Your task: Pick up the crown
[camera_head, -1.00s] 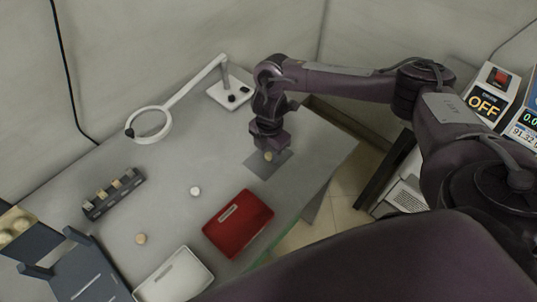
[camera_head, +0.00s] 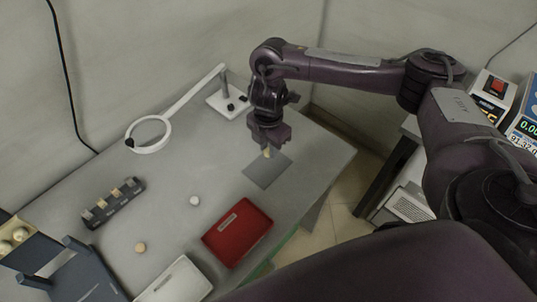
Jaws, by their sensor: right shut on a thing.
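The crown (camera_head: 267,152) is a small yellowish piece held in the fingertips of my right gripper (camera_head: 267,146). The gripper points down and is shut on it, above the grey square mat (camera_head: 266,171) on the table. The crown is small and partly hidden by the fingers, so its exact shape is hard to tell. My left gripper is out of view.
A red tray (camera_head: 238,232) and a white tray (camera_head: 176,283) lie near the front edge. A dark rack (camera_head: 113,203) holds several small pieces. A white piece (camera_head: 195,201) and a tan piece (camera_head: 140,248) lie loose. A ring magnifier lamp (camera_head: 148,148) stands behind.

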